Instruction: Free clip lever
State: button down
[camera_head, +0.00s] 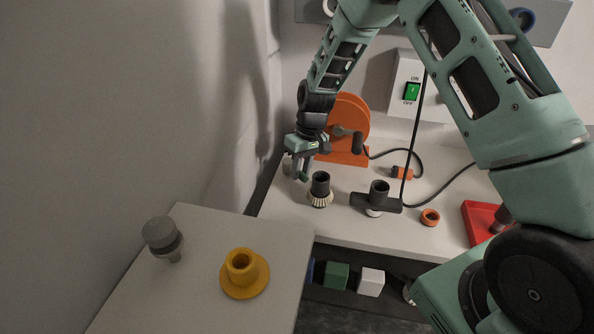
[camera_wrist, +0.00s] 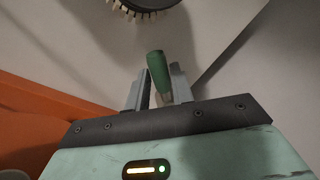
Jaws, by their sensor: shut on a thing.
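My gripper (camera_head: 298,168) is low over the back left of the white bench, left of the orange reel. It is shut on a green rounded lever (camera_wrist: 157,66), which stands up between the two grey fingers in the wrist view. The lever's green end (camera_head: 304,178) also shows just below the fingers in the head view. The lever's lower part is hidden by the fingers and the gripper body. I cannot tell what the lever is fixed to.
A black-handled round brush (camera_head: 320,188) stands just right of my gripper. The orange reel (camera_head: 350,115) with its crank is close behind. A black T-handled tool (camera_head: 376,200), an orange ring (camera_head: 430,217) and a red tray (camera_head: 478,222) are further right. The wall is close on the left.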

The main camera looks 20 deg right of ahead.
jog(key=shift+w+d+n, duration=0.25)
jog(key=shift+d+n, duration=0.25)
jog(key=shift+n, duration=0.5)
jog(key=c, duration=1.2)
grip_release()
jog(key=shift+c, duration=0.2)
jog(key=shift+r, duration=0.1)
jog(key=w+d+r, duration=0.1)
jog(key=d+r, duration=0.2)
jog(key=r, duration=1.4)
jog(key=shift+w, duration=0.2)
